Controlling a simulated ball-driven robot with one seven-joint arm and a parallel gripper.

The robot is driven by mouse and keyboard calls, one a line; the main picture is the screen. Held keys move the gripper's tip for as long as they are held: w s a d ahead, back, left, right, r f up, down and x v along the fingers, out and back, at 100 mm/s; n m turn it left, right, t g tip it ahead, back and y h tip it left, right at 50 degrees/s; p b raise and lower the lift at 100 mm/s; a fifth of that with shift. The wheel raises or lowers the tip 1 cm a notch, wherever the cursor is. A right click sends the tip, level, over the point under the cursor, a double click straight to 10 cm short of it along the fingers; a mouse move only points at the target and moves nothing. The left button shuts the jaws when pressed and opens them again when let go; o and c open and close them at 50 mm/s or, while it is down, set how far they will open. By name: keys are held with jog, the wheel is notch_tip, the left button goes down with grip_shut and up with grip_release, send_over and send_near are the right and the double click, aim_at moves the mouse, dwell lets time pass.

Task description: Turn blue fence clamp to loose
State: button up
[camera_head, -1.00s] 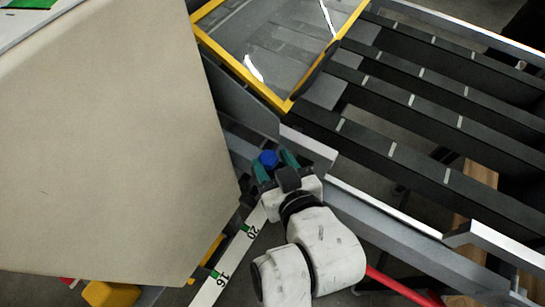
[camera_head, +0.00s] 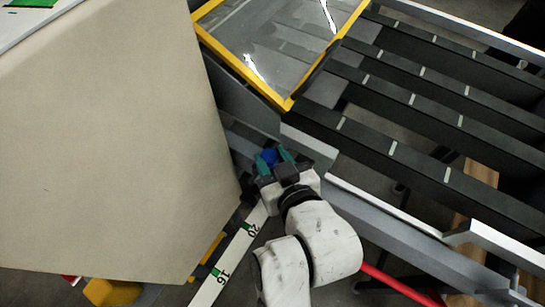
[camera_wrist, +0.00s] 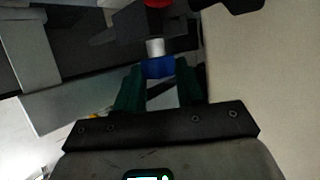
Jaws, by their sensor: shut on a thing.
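The blue fence clamp (camera_head: 270,157) is a small blue knob beside the grey rail, above the upper end of the white scale strip. In the wrist view the blue clamp (camera_wrist: 158,67) sits on a short white shaft, with a red part beyond it. My gripper (camera_head: 271,161) has green fingers, one on each side of the clamp. In the wrist view my gripper (camera_wrist: 158,78) is shut on the clamp with its fingertips. The fingers and gripper body hide part of the clamp in the head view.
A large beige panel (camera_head: 110,150) stands close on the left. A yellow-framed clear guard (camera_head: 285,50) and dark slatted bars (camera_head: 420,140) lie behind and right. The white scale strip (camera_head: 232,262) runs below my gripper. A red bar (camera_head: 395,285) lies lower right.

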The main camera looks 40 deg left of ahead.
jog(key=shift+w+n+g, duration=0.1)
jog(key=shift+n+g, duration=0.6)
jog(key=shift+g, duration=0.1)
jog(key=o, duration=0.8)
jog(key=shift+c, duration=0.2)
jog(key=b+v, duration=0.1)
jog(key=v, duration=1)
jog(key=shift+f, duration=0.3)
jog(key=shift+w+d, duration=0.1)
